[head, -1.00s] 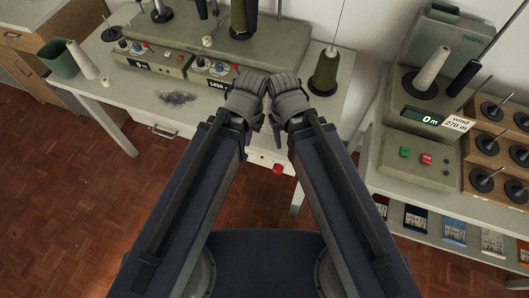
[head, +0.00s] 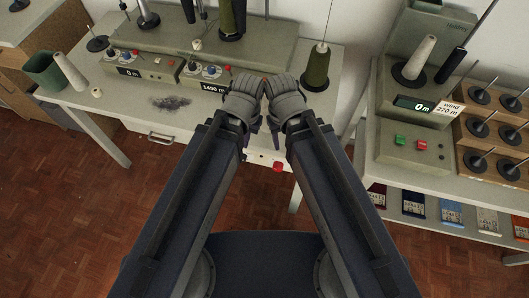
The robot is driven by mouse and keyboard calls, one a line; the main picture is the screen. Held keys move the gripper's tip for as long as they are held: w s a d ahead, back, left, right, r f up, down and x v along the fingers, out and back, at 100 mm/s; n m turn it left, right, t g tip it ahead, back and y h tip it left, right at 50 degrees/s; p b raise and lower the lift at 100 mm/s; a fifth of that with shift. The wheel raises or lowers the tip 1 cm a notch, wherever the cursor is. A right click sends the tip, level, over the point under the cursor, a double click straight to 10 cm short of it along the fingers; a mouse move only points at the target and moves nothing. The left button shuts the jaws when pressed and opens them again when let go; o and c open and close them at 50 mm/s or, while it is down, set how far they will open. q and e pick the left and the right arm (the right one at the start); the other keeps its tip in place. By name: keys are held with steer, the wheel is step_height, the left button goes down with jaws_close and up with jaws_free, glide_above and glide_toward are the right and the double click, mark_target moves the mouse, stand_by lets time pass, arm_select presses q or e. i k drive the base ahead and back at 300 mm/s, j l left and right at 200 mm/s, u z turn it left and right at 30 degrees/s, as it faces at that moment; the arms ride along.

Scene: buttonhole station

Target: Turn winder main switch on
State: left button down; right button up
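The winder (head: 400,155) is the grey-green machine on the right table, with a "0 m" display (head: 415,105) and a "wind 270 m" label (head: 449,108). Its front panel has a green button (head: 400,140), a red button (head: 422,145) and a small dark round control (head: 440,155). No part is legibly marked as the main switch, and its state cannot be told. My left gripper (head: 247,132) and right gripper (head: 274,132) are side by side at the front of the left table, well left of the winder. Their fingers are mostly hidden behind the wrists.
The left table (head: 120,100) holds a machine with two displays, a green cone (head: 316,70) and a grey tangle (head: 171,102). A red knob (head: 278,166) is on its front. A wooden spool rack (head: 490,140) stands right of the winder. A floor gap separates the tables.

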mark_target(277, 166)
steer(key=k+j+z, duration=0.2)
steer(key=k+z, duration=0.15)
steer(key=k+j+z, duration=0.1)
steer(key=k+z, duration=0.25)
steer(key=k, duration=0.2)
steer(key=k+z, duration=0.35)
steer(key=k+l, duration=0.05)
steer(key=k, duration=0.05)
